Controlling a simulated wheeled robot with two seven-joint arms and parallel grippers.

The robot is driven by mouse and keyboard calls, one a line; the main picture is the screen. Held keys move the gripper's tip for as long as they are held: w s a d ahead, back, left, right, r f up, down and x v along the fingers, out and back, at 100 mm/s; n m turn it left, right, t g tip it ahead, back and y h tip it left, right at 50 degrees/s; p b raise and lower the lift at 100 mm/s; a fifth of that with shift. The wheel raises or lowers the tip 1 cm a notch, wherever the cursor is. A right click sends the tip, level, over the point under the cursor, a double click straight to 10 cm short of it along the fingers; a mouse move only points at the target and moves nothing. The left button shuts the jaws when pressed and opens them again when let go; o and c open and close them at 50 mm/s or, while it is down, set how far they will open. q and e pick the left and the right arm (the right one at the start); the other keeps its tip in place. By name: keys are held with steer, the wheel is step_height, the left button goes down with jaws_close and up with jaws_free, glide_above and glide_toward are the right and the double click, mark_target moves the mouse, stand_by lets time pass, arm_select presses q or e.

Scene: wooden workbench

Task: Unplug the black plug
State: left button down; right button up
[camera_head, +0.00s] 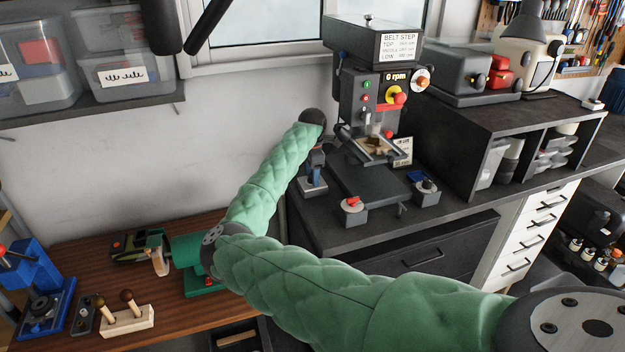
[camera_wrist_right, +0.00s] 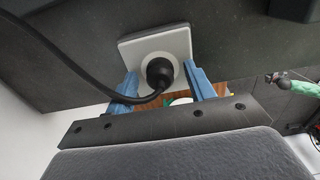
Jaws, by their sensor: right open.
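The black plug (camera_wrist_right: 160,72) sits in a white square socket (camera_wrist_right: 178,42) on a dark panel in the right wrist view. Its black cable (camera_wrist_right: 75,62) bends from the plug to the upper left. My right gripper (camera_wrist_right: 165,88) is open, with one blue finger on each side of the plug. I cannot tell whether either finger touches it. In the head view my right arm, in a green padded sleeve, reaches across to the dark bench by the wall; the plug and socket cannot be made out there. My left gripper is out of view.
A drill press (camera_head: 372,95) stands on the dark bench, with a red-knobbed box (camera_head: 352,211) in front. Dark shelving (camera_head: 480,125) is to its right. A wooden bench (camera_head: 180,310) at lower left holds a blue machine (camera_head: 45,290) and a green one (camera_head: 188,250).

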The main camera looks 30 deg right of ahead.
steer(key=shift+b, duration=0.8)
stand_by(0.6)
jaws_close()
steer(key=shift+r, duration=0.15)
stand_by(0.3)
steer(key=shift+r+b, duration=0.3)
steer(key=shift+r, duration=2.55)
